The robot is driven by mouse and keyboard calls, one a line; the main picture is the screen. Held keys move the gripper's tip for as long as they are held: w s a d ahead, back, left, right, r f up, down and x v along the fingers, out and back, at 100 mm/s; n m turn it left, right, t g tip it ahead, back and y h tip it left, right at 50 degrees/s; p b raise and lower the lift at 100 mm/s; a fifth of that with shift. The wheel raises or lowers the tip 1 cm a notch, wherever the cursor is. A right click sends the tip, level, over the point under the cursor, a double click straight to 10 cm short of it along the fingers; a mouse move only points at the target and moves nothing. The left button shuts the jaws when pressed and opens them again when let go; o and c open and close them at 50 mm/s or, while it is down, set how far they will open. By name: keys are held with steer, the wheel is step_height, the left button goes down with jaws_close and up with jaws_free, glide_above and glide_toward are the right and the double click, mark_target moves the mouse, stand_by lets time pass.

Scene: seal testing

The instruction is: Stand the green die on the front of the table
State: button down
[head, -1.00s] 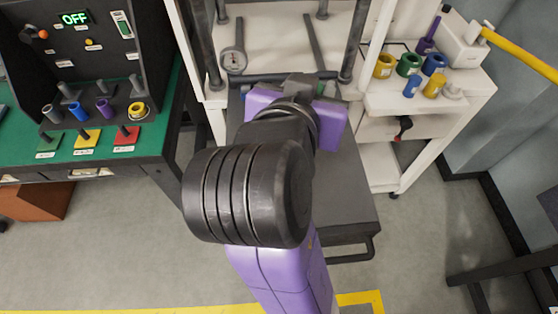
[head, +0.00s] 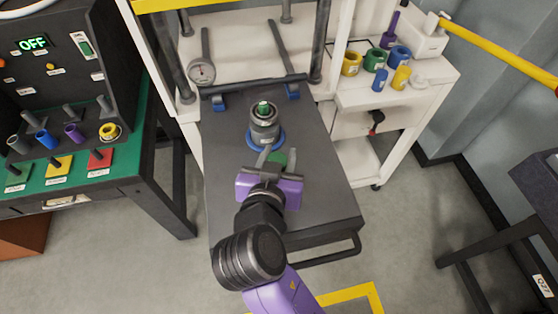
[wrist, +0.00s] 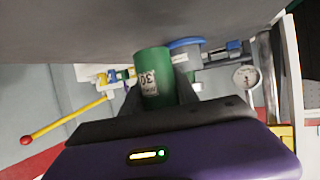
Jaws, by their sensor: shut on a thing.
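The green die (head: 278,157) is a short cylinder with a white label. In the wrist view the die (wrist: 153,75) stands between the two fingers of my gripper (wrist: 158,95), which is shut on it. My gripper (head: 275,160) is over the front part of the dark grey table (head: 320,205) in the head view. The die looks upright, its end at or very close to the table surface; I cannot tell whether it touches. My wrist hides part of the die in the head view.
A grey cylindrical fixture (head: 264,122) with a green top and blue base ring stands just behind the die. A gauge (head: 201,71) is farther back. Colored cylinders (head: 376,60) stand on the white cart at right. Bare tabletop lies to both sides of my gripper.

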steer(key=shift+f, duration=1.25)
steer(key=shift+f, duration=0.2)
steer(key=c, duration=0.9)
jaws_free()
steer(key=shift+r, duration=0.15)
steer(key=b+v, duration=0.1)
steer(key=v, duration=1.1)
